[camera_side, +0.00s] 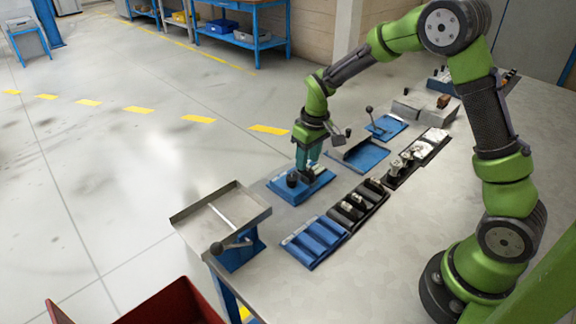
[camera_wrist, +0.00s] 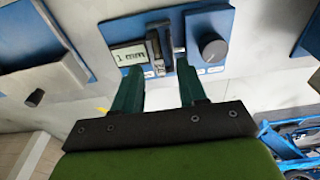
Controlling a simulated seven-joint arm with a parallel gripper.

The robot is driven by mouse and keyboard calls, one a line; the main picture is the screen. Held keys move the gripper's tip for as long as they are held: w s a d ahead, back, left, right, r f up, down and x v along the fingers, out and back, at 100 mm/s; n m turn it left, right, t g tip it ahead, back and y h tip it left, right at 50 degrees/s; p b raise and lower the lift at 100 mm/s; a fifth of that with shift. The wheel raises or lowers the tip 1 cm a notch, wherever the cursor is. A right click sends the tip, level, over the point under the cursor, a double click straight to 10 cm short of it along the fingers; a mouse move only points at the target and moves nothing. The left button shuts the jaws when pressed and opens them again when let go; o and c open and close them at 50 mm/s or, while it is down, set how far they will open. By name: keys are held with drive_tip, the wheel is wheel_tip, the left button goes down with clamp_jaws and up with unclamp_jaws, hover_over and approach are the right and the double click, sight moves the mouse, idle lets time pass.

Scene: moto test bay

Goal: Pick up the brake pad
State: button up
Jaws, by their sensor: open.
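My gripper (camera_side: 307,172) is low over a blue gauge base (camera_side: 277,185) on the table. In the wrist view my gripper (camera_wrist: 160,65) has its two teal fingers apart. A dark upright slab with a grey part beside it, possibly the brake pad (camera_wrist: 155,48), stands on the blue gauge base (camera_wrist: 208,16) just beyond the gap between the fingertips. I cannot tell whether the fingers flank it. A "1 mm" display (camera_wrist: 130,55) is left of it and a black knob (camera_wrist: 212,46) is right. In the side view the slab is too small and covered to make out.
A grey tray (camera_side: 190,213) on a blue stand is at the table's front left. A blue compartment tray (camera_side: 318,243) and black trays (camera_side: 350,212) of parts lie right of the gauge. Another blue fixture (camera_side: 372,160) stands behind. Bare table (camera_side: 400,240) is at the right.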

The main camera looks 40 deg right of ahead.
wheel_tip(320, 180, down, 2)
drive_tip(key=shift+w+f, duration=0.1)
drive_tip(key=shift+w, duration=0.05)
clamp_jaws()
idle(0.3)
